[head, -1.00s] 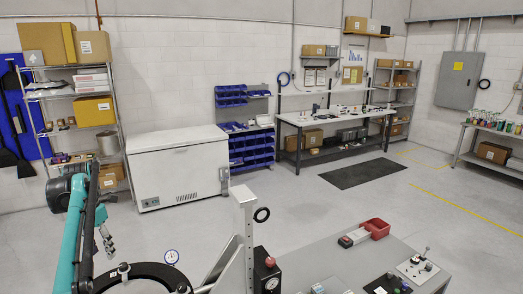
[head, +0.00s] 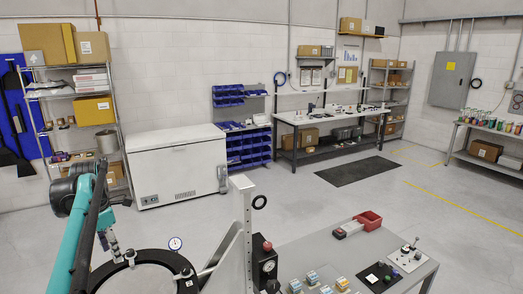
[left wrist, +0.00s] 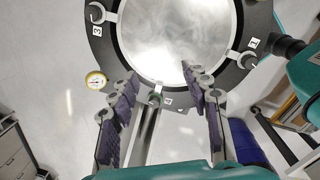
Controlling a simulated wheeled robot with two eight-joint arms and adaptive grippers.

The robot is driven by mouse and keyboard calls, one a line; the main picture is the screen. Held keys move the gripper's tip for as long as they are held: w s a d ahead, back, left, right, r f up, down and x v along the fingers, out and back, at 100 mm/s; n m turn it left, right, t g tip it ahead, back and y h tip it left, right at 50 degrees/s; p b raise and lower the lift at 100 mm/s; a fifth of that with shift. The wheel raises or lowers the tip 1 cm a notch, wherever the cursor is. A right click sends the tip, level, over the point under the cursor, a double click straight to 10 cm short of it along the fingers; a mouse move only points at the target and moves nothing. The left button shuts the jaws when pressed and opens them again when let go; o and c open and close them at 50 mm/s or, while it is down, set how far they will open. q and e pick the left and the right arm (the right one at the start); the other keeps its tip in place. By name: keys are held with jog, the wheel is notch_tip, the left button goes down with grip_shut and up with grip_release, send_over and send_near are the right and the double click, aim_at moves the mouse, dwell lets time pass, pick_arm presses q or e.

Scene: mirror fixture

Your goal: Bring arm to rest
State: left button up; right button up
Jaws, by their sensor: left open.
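My left gripper (head: 114,250) hangs from the teal arm at the left of the head view, by the far left edge of the mirror fixture. In the left wrist view my left gripper (left wrist: 160,80) has its two dark padded fingers spread wide, with nothing between the pads. The round mirror (left wrist: 165,35) fills the top of that view, inside a black ring (left wrist: 105,48) with numbered clamps. The mirror also shows in the head view (head: 140,281), cut by the bottom edge. I cannot tell whether the fingers touch the ring. My right gripper is not in view.
A dial gauge (head: 175,243) stands by the ring. A grey upright post (head: 243,220) and a black box with a red button (head: 265,262) stand right of the fixture. A grey table (head: 320,248) bears a red bin (head: 368,220) and small parts. The floor beyond is open.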

pick_arm(q)
jog(key=s+d+f+m+t, duration=0.2)
jog(key=s+d+m, duration=0.7)
jog(key=d+m, duration=0.2)
jog(key=s+d+f+m+t, duration=0.3)
jog(key=s+d+m, duration=0.5)
jog(key=d+m, duration=0.35)
jog(key=s+d+f+m+t, duration=0.1)
jog(key=s+d+f+m, duration=0.3)
jog(key=s+f+m, duration=0.25)
notch_tip(320, 180, down, 21)
jog(key=b, duration=2.1)
jog(key=shift+s+d, duration=0.25)
jog(key=shift+f, duration=0.15)
